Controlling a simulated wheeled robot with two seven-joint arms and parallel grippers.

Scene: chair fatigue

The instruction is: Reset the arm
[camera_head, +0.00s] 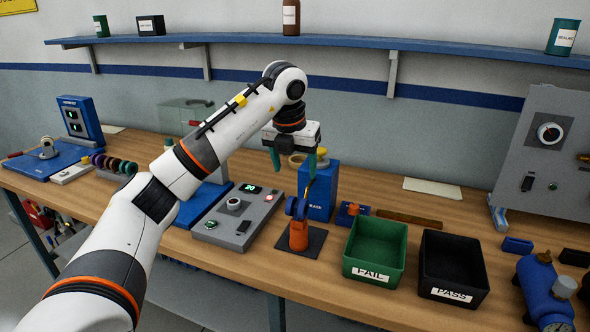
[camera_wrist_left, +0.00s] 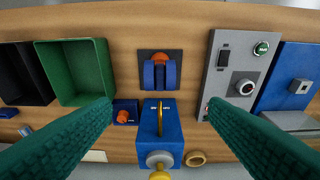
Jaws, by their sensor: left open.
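My left arm reaches in from the left in the head view. Its left gripper (camera_head: 294,168) has green fingers, spread and empty, above the bench near a blue box (camera_head: 320,200). A small orange post with a blue fork-like top (camera_head: 299,232) stands on a dark square plate just in front. In the left wrist view the two green fingers (camera_wrist_left: 158,108) are wide apart, with the blue box (camera_wrist_left: 149,123) and its thin yellow upright part between them. The orange-and-blue post (camera_wrist_left: 160,72) shows above the box there. My right gripper is not in view.
A green FAIL bin (camera_head: 375,272) and a black PASS bin (camera_head: 453,292) stand to the right. A grey control panel (camera_head: 236,218) lies left of the post. A small blue block with an orange knob (camera_head: 350,212) stands beside the box. A blue shelf (camera_head: 340,42) runs along the wall.

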